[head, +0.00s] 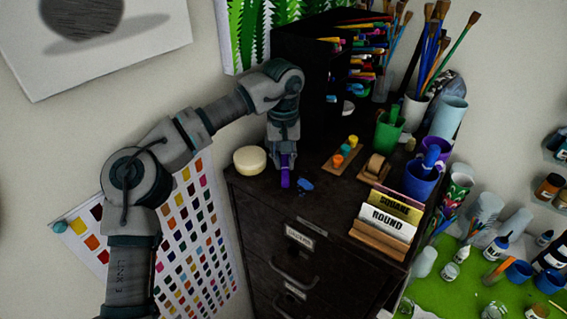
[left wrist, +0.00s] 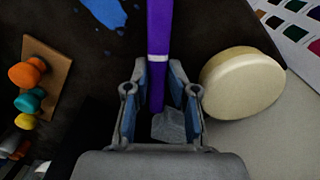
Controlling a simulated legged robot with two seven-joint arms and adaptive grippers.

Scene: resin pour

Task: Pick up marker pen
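The purple marker pen (head: 285,178) is at the left part of the dark cabinet's top, beneath my left gripper (head: 285,158). In the left wrist view the marker pen (left wrist: 159,30) runs from the top edge down between both fingers of the left gripper (left wrist: 159,72). It has a thin white band. The finger pads lie close against its two sides, and the gripper looks shut on it. I cannot tell whether the pen is clear of the surface. My right gripper is not in view.
A round cream block (head: 250,160) sits close by, also in the left wrist view (left wrist: 243,82). Blue paint (head: 305,185) marks the top.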

